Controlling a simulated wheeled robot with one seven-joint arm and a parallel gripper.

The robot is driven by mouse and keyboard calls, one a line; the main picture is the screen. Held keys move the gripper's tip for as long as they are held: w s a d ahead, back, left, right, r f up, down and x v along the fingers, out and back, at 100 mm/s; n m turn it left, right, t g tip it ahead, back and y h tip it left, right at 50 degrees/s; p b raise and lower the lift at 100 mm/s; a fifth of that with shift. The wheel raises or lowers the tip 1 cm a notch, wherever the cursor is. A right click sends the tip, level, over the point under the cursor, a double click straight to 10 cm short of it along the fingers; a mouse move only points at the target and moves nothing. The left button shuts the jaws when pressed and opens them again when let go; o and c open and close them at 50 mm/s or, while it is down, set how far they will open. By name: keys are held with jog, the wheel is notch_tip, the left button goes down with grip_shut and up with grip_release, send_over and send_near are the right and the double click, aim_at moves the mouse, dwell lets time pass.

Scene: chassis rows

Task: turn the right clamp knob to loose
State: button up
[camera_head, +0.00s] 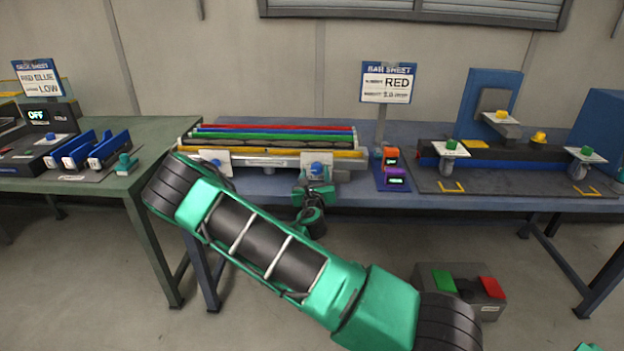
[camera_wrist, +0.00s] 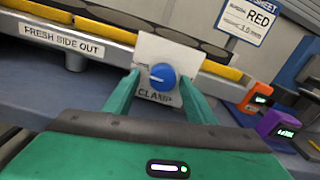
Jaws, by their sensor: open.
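The right clamp knob (camera_wrist: 162,76) is a round blue knob with a white pointer mark, on a white plate (camera_wrist: 186,52) labelled CLAMP. In the wrist view it sits between the two fingers of my gripper (camera_wrist: 160,100), which are open with a finger on each side and gaps visible. I cannot tell how far the fingertips reach past it. In the head view the right knob (camera_head: 316,169) shows on the front of the rack, just above my green gripper (camera_head: 315,188). The other blue clamp knob (camera_head: 215,162) is on the left plate.
The rack holds long coloured strips (camera_head: 270,134). An orange display block (camera_head: 390,157) and a purple one (camera_head: 395,178) stand to its right, near a sign reading RED (camera_head: 388,83). A green table (camera_head: 150,152) is at left. A grey box with coloured buttons (camera_head: 482,307) is low at right.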

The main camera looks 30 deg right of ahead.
jog(key=v, duration=1)
jog(key=shift+a, duration=0.3)
jog(key=shift+s, duration=0.15)
jog(key=s+d+m+g+h, duration=0.1)
jog(key=s+d+m+g, duration=0.7)
jog(key=s+m, duration=0.35)
jog(key=s+d+m+g+h, duration=0.1)
jog(key=s+d+m+g, duration=0.65)
jog(key=s+m, duration=0.4)
jog(key=s+a+r+m+y, duration=0.5)
jog(key=s+a+m+y, duration=0.1)
jog(key=s+a+m, duration=0.1)
jog(key=s+a+r+m+y, duration=0.6)
jog(key=s+a+m, duration=0.1)
jog(key=a, duration=0.3)
jog(key=shift+s+m, duration=0.3)
jog(key=shift+s, duration=0.1)
jog(key=shift+a+t, duration=0.15)
jog(key=shift+t, duration=0.1)
